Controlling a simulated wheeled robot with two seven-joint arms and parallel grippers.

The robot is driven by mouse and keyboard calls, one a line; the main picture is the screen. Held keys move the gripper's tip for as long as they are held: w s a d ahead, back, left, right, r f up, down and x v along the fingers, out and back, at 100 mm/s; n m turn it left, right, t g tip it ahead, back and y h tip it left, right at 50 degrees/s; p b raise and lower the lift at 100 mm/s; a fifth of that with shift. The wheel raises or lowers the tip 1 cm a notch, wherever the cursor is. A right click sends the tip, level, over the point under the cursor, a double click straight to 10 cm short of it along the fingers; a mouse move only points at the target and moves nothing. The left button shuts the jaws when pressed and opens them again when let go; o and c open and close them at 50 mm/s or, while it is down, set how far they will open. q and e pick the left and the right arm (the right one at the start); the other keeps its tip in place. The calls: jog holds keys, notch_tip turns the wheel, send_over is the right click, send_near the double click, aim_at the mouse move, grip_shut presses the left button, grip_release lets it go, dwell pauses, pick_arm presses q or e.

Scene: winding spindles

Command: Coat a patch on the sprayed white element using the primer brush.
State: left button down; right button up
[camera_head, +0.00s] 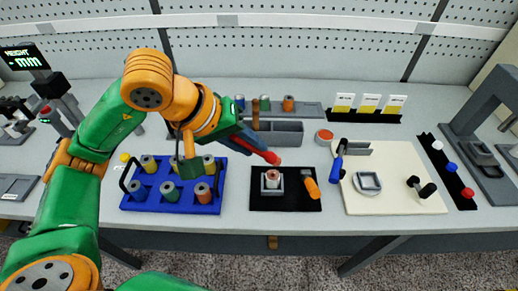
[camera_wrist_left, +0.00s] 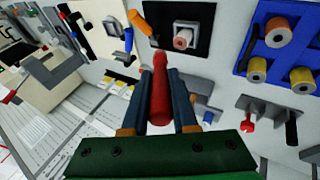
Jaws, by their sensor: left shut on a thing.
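My left gripper (camera_head: 250,143) is shut on a red tool, which I take for the primer brush (camera_head: 270,157). The brush also shows between the fingers in the left wrist view (camera_wrist_left: 159,85); its bristles cannot be made out. The brush is above and a little behind the black mat (camera_head: 290,203), apart from it. On the mat a small white element with a reddish tint (camera_head: 272,176) stands in a grey holder (camera_head: 264,191). The element also shows in the left wrist view (camera_wrist_left: 182,42), beyond the brush tip. My right gripper is not in view.
A blue rack (camera_head: 180,208) with several spools stands left of the mat. An orange-handled tool (camera_head: 311,187) lies at the mat's right side. A cream board (camera_head: 400,205) with a blue-handled tool (camera_head: 337,166) is further right. A grey bin (camera_head: 280,133) is behind.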

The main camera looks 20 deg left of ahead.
pick_arm(q)
jog(key=shift+w+f+b, duration=0.35)
jog(key=shift+f+b, duration=0.05)
jog(key=shift+f, duration=0.7)
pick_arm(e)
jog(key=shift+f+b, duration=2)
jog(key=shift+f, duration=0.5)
pick_arm(q)
jog(key=w+a+f+p, duration=0.1)
jog(key=w+f, duration=0.2)
jog(key=f, duration=0.4)
jog(key=s+r+p, duration=0.1)
jog(key=r, duration=0.1)
jog(key=s+r+p, duration=0.1)
jog(key=r, duration=0.2)
jog(key=s+d+r+p, duration=0.1)
jog(key=r+p, duration=0.1)
jog(key=r, duration=0.1)
jog(key=shift+s, duration=0.15)
jog(key=shift+r+p, duration=0.3)
jog(key=shift+r, duration=0.35)
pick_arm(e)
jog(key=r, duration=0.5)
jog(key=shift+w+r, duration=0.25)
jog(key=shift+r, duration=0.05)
